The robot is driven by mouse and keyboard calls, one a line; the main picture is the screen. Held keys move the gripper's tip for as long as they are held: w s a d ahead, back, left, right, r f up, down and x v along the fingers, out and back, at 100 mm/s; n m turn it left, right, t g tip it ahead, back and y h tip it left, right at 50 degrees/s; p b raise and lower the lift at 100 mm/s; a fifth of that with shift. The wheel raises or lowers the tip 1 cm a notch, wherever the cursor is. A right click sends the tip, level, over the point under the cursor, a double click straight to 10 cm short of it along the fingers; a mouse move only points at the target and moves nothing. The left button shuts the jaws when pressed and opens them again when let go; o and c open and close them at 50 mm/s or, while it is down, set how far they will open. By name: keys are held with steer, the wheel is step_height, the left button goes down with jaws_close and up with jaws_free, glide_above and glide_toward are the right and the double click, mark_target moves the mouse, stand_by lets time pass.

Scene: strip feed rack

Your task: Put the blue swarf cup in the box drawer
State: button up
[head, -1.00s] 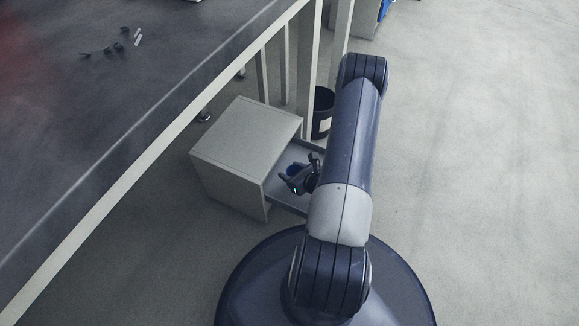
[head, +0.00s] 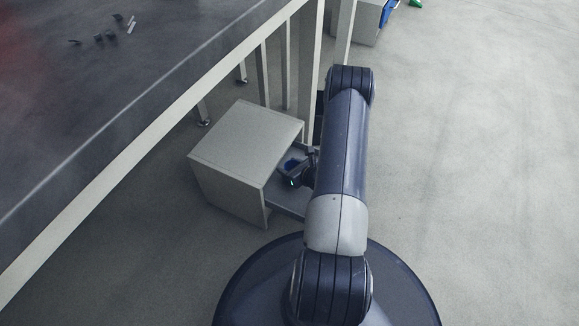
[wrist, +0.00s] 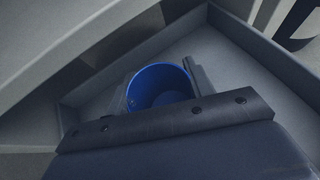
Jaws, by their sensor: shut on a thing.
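The blue swarf cup (wrist: 158,86) is held between the fingers of my gripper (wrist: 160,92) in the wrist view, its open mouth towards the camera. The grey walls and floor of the open box drawer (wrist: 225,62) surround it in that view. In the head view the drawer (head: 285,206) is pulled out from the grey box. My gripper (head: 296,172) is over or in the drawer, and a little of the blue cup (head: 291,163) shows beside it. My arm hides part of the drawer. I cannot tell whether the cup touches the drawer floor.
The grey box cabinet (head: 240,150) stands on the floor beside the legs of a dark-topped bench (head: 110,90). Small dark parts lie on the bench. Another grey cabinet (head: 368,28) is at the top. The floor to the right is clear.

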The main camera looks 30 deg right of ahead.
steer(key=o, duration=1)
steer(key=p+v, duration=0.3)
steer(key=v, duration=0.3)
steer(key=shift+s+d+r, duration=0.1)
steer(key=shift+s+r, duration=0.05)
steer(key=shift+r, duration=0.1)
steer(key=shift+s+r, duration=0.15)
steer(key=shift+s, duration=0.4)
